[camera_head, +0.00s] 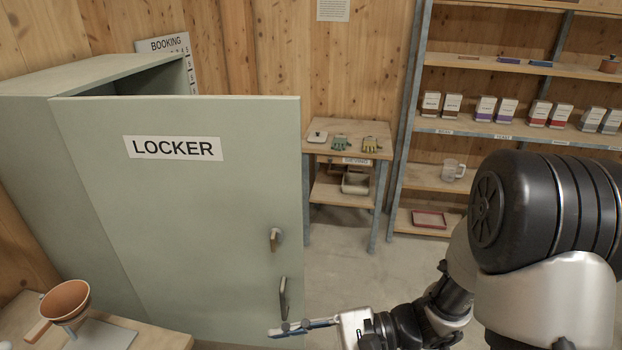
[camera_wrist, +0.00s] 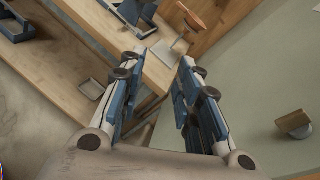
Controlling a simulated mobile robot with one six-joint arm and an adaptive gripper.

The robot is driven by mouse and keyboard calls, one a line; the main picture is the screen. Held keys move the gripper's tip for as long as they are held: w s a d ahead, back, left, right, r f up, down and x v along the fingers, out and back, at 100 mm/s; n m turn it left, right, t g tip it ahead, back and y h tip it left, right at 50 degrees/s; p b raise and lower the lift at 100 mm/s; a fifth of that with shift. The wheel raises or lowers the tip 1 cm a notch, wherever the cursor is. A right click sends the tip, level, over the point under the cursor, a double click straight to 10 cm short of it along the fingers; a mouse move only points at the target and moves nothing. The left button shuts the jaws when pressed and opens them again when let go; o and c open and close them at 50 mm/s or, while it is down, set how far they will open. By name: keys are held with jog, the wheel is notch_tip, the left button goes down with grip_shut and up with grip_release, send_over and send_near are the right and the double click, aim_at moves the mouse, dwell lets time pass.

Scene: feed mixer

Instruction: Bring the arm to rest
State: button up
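My arm comes in from the right of the head view. My gripper (camera_head: 302,328) is low in front of the locker door (camera_head: 190,225), near its lower free edge. The gripper also shows in the wrist view (camera_wrist: 157,66), with its two fingers apart and nothing between them. The door stands open from the grey-green locker (camera_head: 25,190), with a dark gap behind its top edge. A bar handle (camera_head: 284,298) sits just above the gripper in the head view; I cannot tell whether they touch.
A knob (camera_head: 276,238) is on the door. A small table (camera_head: 345,130) and a shelf rack (camera_head: 440,125) stand at the back. Open floor (camera_head: 345,270) lies between door and rack.

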jog(key=s+d+r+n+g+h, duration=0.25)
jog(key=s+d+n+h, duration=0.35)
jog(key=s+n+h, duration=0.3)
jog(key=d+r+n+t+h, duration=0.3)
jog(key=d+r+t+h, duration=0.3)
jog(key=d, duration=0.6)
jog(key=shift+r+t+h, duration=0.4)
jog(key=shift+t, duration=0.65)
